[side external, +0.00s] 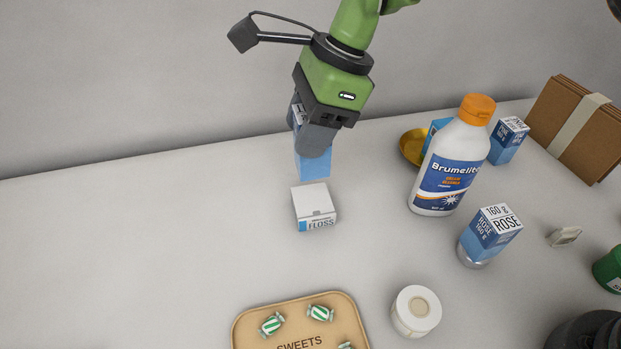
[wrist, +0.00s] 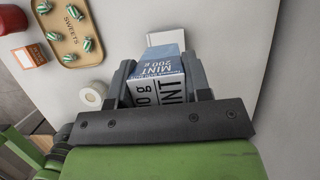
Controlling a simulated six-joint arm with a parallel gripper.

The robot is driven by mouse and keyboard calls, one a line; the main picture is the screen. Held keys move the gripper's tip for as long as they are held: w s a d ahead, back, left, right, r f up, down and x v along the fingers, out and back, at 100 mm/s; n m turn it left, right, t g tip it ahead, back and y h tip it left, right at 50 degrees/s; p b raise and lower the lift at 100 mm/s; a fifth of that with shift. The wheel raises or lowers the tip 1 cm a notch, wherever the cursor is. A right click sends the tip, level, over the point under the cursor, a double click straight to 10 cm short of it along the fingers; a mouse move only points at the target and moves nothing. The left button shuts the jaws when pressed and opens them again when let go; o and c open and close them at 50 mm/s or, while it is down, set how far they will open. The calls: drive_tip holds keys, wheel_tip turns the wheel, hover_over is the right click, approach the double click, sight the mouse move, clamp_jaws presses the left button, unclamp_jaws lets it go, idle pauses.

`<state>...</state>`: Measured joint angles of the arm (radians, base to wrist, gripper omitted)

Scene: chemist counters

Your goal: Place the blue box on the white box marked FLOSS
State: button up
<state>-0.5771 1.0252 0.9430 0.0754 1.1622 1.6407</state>
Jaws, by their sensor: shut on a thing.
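My gripper (side external: 318,140) is shut on a blue box (side external: 313,166), whose lower part shows below the fingers. In the wrist view the blue box (wrist: 155,66) sits between the two fingers (wrist: 160,82) and reads MINT 200 g. The white box marked FLOSS (side external: 315,203) lies flat on the counter, just below and in front of the held box in the side view. A narrow gap shows between them there. In the wrist view the white box (wrist: 166,37) shows beyond the held box, partly hidden by it.
The counter's left is clear.

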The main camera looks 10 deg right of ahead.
sight(308, 167)
wheel_tip(308, 167, down, 7)
drive_tip(key=shift+f, duration=0.1)
drive_tip(key=shift+f, duration=0.15)
idle(0.3)
drive_tip(key=o, duration=1)
drive_tip(key=shift+o, duration=0.2)
drive_tip(key=v, duration=1.2)
drive_tip(key=shift+d, duration=0.1)
